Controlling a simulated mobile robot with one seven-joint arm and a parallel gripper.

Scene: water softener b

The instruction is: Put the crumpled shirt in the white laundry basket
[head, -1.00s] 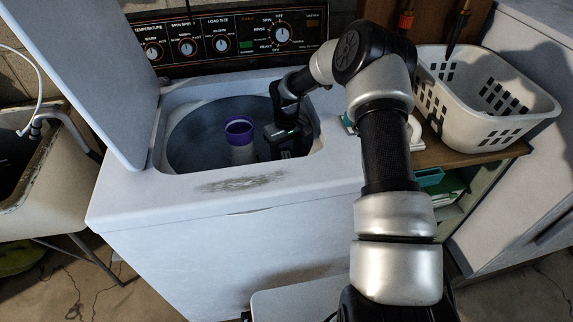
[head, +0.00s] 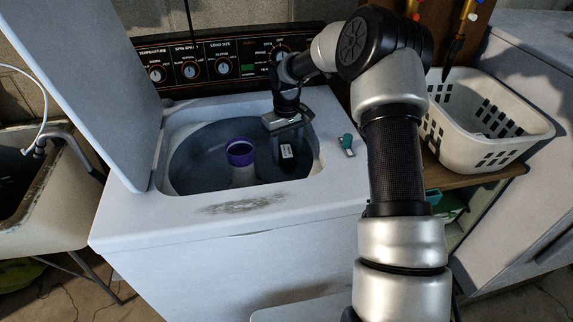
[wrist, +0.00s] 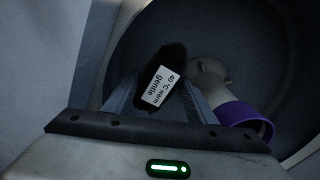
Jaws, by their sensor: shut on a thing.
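A dark crumpled cloth, seemingly the shirt (head: 288,168), with a white care label hangs from my gripper (head: 287,148) inside the washer's open tub. In the wrist view the shirt (wrist: 175,57) is dark and its label reads "40°C warm gentle". My gripper (wrist: 160,95) is shut on it. The shirt's lower part is dim against the tub. The white laundry basket (head: 462,153) with slotted sides stands at the right on a wooden shelf, well apart from the gripper.
The washer (head: 225,225) has its lid (head: 85,85) raised at left. A white agitator with a purple ring (head: 240,150) stands beside the gripper. A small teal-and-white item (head: 347,144) lies on the washer's right top. A sink (head: 50,190) is at far left.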

